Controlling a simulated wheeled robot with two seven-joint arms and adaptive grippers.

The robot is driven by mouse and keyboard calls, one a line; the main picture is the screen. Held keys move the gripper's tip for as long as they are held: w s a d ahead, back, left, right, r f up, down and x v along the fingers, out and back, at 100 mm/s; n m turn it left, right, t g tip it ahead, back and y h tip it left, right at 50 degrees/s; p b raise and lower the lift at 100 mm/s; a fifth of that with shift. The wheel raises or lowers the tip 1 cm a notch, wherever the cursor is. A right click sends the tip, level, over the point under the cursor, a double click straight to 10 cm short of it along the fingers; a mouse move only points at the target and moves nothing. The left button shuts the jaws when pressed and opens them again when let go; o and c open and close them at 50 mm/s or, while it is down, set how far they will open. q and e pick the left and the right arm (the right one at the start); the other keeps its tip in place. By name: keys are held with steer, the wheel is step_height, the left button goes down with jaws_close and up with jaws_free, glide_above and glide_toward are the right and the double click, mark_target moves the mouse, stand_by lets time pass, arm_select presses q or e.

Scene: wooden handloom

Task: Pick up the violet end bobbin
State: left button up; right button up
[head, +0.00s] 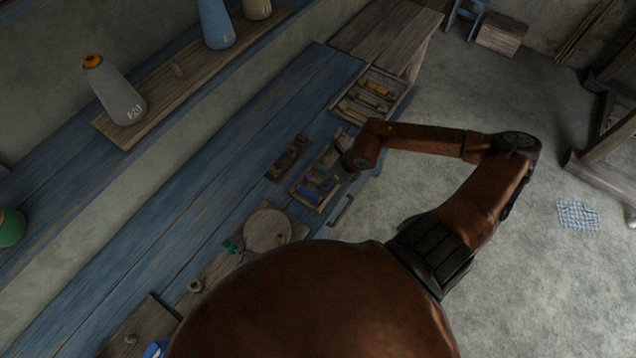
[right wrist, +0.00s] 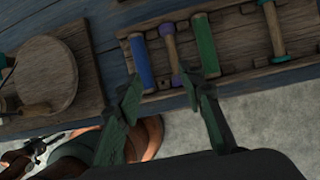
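The violet end bobbin (right wrist: 171,52) is a bare wooden spool with violet ends. In the right wrist view it lies in a shallow wooden tray (right wrist: 240,77), between a blue bobbin (right wrist: 142,62) and a green bobbin (right wrist: 205,46). My right gripper (right wrist: 161,86) is open and empty. Its fingers are spread at the tray's near edge, one on each side of the violet end bobbin's near end, and I see no contact with the bobbin. In the head view my right arm reaches over the tray (head: 301,203), and the bobbin cannot be made out clearly. My left gripper is out of view.
A spool with teal ends (right wrist: 273,30) lies farther right in the tray. A round wooden board (right wrist: 40,76) is to the left. Another tray of small items (head: 371,95) stands farther along the blue bench (head: 225,165).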

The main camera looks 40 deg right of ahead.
steer(key=shift+d+f+h, duration=0.15)
steer(key=shift+d+h, duration=0.25)
steer(key=shift+d, duration=0.5)
steer(key=shift+d+f, duration=0.2)
steer(key=shift+f, duration=0.1)
steer(key=x, duration=0.7)
steer(key=shift+s+a+f, duration=0.15)
steer(key=shift+s, duration=0.05)
steer(key=c, duration=0.9)
